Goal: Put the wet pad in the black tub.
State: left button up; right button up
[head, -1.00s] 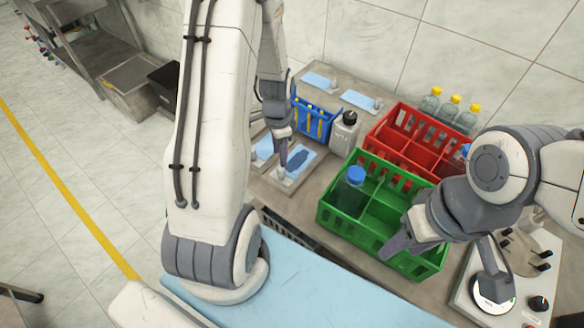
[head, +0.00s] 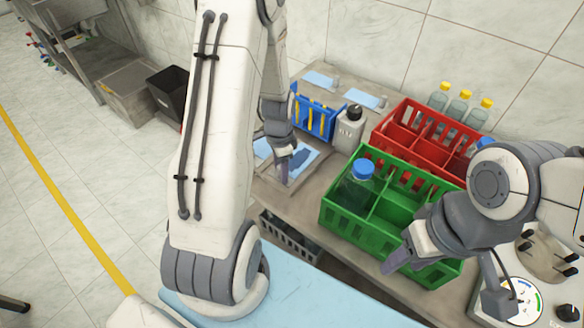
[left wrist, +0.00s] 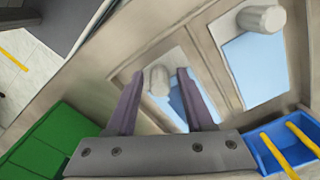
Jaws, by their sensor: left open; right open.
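The wet pad (head: 302,159) is light blue with a dark patch and lies in a shallow holder on the bench in the head view. My left gripper (head: 284,173) is open and empty over the near end of this holder. The black tub (head: 168,88) stands at the upper left in the head view. My right gripper (head: 398,258) is open and empty beside the green crate.
A green crate (head: 331,219) with a blue-capped bottle, a red crate (head: 394,130), a blue rack (head: 318,118) and a white bottle (head: 348,132) crowd the bench. Other blue pads (head: 363,98) lie behind. Open floor lies left of my arm.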

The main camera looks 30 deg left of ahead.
pick_arm(q)
grip_shut()
jog(key=shift+r, duration=0.2)
jog(key=shift+r+p, duration=3.2)
jog(key=shift+r, duration=0.15)
